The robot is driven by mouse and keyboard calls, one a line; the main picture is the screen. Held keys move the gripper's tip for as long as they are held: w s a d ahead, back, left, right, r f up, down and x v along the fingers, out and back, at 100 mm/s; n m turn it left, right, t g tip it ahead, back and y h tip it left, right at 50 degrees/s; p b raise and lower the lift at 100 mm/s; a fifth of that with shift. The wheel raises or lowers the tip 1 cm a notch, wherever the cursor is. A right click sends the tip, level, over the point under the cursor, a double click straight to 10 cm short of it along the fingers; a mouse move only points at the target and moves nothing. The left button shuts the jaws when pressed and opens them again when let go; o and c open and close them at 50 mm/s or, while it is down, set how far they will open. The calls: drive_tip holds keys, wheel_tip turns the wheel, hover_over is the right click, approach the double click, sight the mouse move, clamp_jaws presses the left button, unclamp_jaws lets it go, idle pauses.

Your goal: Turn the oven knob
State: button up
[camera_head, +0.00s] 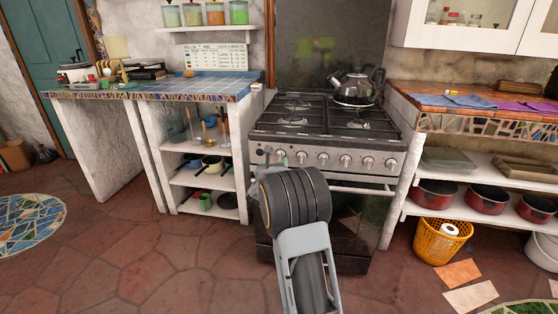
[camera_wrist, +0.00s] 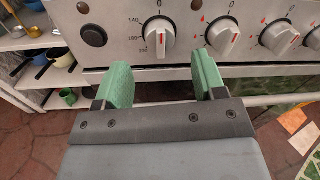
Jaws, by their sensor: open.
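The oven (camera_head: 330,205) is a steel cooker with a row of several knobs along its front panel (camera_wrist: 120,60). In the wrist view, the oven knob (camera_wrist: 160,37) with temperature numbers beside it is silver-white with a red mark, at the panel's left part. A second knob (camera_wrist: 223,36) is to its right, and a third (camera_wrist: 279,37) further right. My gripper (camera_wrist: 164,85) has two green fingers, open and empty, in front of and below the numbered knob, which appears between them. In the head view my arm hides part of the oven front.
A round black button (camera_wrist: 93,37) is left of the numbered knob. A handle bar (camera_head: 360,190) runs below the panel. A kettle (camera_head: 355,88) stands on the hob's back right. Shelved counters flank the oven: tiled blue left (camera_head: 200,88), orange right (camera_head: 420,92).

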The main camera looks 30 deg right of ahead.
sight(279, 158)
drive_tip(key=shift+x, duration=2.45)
drive_tip(key=shift+c, duration=0.5)
drive_tip(key=c, duration=0.8)
